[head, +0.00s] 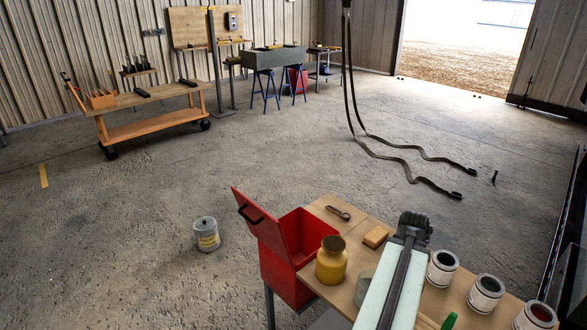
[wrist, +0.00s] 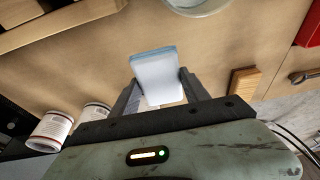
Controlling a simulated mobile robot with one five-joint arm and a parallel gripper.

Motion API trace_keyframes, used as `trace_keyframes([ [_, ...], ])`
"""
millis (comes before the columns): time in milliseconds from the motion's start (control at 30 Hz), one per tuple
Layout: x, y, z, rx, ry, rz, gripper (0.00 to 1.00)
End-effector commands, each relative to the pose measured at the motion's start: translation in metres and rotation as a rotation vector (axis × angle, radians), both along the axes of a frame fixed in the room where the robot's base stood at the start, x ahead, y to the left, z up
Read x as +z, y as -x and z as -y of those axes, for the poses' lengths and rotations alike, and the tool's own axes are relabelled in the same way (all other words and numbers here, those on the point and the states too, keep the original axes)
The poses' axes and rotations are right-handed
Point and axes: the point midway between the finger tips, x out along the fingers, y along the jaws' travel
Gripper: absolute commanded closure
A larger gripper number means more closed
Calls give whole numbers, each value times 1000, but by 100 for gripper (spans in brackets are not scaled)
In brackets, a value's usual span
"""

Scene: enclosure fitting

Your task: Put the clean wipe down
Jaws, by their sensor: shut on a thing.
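My gripper (wrist: 158,86) is shut on the clean wipe (wrist: 157,72), a white, block-like piece with a pale blue edge, seen between the two fingers in the wrist view. The wipe is over the brown tabletop (wrist: 100,70); I cannot tell whether it touches it. In the head view my gripper (head: 413,226) is over the right part of the workbench, and the wipe is hidden there behind my arm.
Three paint cans (head: 486,293) stand at the bench's right. A wooden block (head: 376,236), a yellow jar (head: 331,263) and a wrench (head: 339,212) are left of my gripper. A red open box (head: 285,268) adjoins the bench's left edge. A green-handled tool (head: 449,321) lies in front.

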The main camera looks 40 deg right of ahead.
Motion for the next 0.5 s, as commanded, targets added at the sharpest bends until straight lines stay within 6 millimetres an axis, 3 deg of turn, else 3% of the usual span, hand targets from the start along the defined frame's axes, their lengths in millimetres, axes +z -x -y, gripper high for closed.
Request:
trace_keyframes([
  [33,24,0,0,0,0,0,79],
  [133,42,0,0,0,0,0,79],
  [500,39,-1,0,1,0,0,79],
])
